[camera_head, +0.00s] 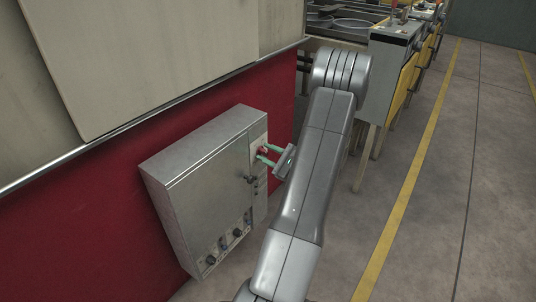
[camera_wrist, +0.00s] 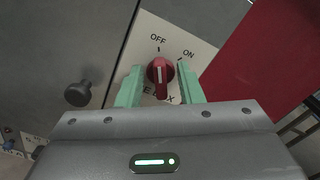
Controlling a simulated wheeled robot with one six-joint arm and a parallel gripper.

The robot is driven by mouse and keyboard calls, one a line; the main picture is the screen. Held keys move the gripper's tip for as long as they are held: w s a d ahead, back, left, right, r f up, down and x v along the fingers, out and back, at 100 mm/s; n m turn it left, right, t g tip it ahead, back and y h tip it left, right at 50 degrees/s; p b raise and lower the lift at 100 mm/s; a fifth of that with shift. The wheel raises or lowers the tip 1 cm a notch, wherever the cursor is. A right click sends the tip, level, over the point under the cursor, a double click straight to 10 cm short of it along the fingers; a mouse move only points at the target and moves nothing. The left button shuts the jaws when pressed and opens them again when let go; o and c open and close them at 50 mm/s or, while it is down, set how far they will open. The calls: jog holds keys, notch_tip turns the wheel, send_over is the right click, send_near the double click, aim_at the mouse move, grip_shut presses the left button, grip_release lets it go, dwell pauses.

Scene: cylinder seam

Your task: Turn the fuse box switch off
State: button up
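The fuse box (camera_head: 205,180) is a grey metal cabinet on the red wall, with the rotary switch (camera_head: 263,150) on its right-hand strip. In the wrist view the red switch (camera_wrist: 160,72) is a round knob with a raised grip. Its white line runs nearly upright, in line with the tick under the OFF label (camera_wrist: 158,39); the ON label (camera_wrist: 188,54) is to the upper right. My gripper (camera_head: 262,153) is at the switch. In the wrist view its green fingers (camera_wrist: 160,75) are open, one on each side of the knob, with narrow gaps visible.
A dark round knob (camera_wrist: 78,94) sticks out of the cabinet door left of my fingers. Small dark knobs (camera_head: 224,243) line the cabinet's lower front. Machines with yellow panels (camera_head: 405,85) stand behind. Open floor (camera_head: 430,210) lies to the right.

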jog(key=p+v, duration=0.3)
jog(key=v, duration=1)
jog(key=shift+s+d, duration=0.25)
jog(key=shift+d, duration=0.1)
jog(key=shift+a, duration=0.1)
jog(key=b+x, duration=0.3)
jog(key=x, duration=1.1)
jog(key=shift+d, duration=0.2)
